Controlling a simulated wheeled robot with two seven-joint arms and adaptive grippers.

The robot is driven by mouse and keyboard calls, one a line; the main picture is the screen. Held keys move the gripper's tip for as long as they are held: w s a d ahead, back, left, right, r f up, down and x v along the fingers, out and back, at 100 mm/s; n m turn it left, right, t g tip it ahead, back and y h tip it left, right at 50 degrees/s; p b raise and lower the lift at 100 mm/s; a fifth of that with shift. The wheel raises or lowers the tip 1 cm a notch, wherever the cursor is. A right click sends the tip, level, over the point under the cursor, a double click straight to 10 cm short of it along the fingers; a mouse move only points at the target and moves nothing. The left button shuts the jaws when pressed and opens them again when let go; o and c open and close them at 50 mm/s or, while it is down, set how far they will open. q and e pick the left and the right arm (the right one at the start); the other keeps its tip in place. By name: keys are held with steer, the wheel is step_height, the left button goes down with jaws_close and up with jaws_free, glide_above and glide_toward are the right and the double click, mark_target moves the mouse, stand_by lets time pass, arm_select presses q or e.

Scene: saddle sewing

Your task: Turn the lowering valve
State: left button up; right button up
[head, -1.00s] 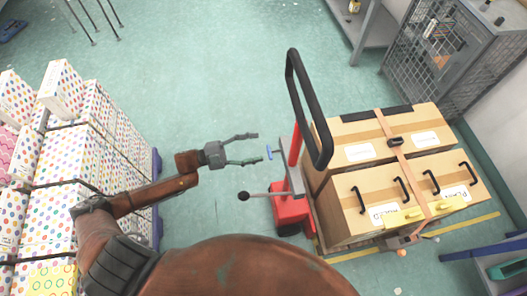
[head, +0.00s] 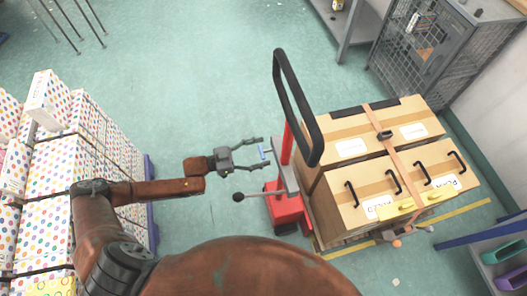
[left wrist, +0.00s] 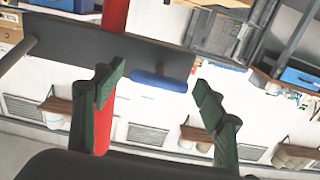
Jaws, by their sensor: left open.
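The lowering valve looks to be the small blue bar handle (head: 264,152) on the grey bracket of the red pallet jack (head: 287,204). My left gripper (head: 259,153) is open, coming in from the left, with its fingertips on either side of the blue handle or just short of it. In the left wrist view, the blue handle (left wrist: 159,82) appears between the two green fingers of the gripper (left wrist: 155,84), with a gap on each side. No finger clearly touches it. My right gripper is not in view.
A black loop handle (head: 306,105) rises from the jack, and a knobbed lever (head: 239,197) sticks out below my gripper. Strapped wooden crates (head: 370,165) stand at right. Dotted boxes (head: 80,170) are stacked at left.

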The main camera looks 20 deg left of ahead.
arm_select(q)
steer(key=shift+w+d, duration=0.15)
steer(key=shift+d, duration=0.05)
steer(key=shift+a, duration=0.1)
steer(key=c, duration=1.1)
steer(key=shift+r, duration=0.1)
steer(key=shift+c, duration=0.3)
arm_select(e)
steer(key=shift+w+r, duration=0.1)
arm_select(q)
steer(key=shift+m+p, duration=0.5)
steer(key=shift+m, duration=0.3)
steer(key=shift+c, duration=0.2)
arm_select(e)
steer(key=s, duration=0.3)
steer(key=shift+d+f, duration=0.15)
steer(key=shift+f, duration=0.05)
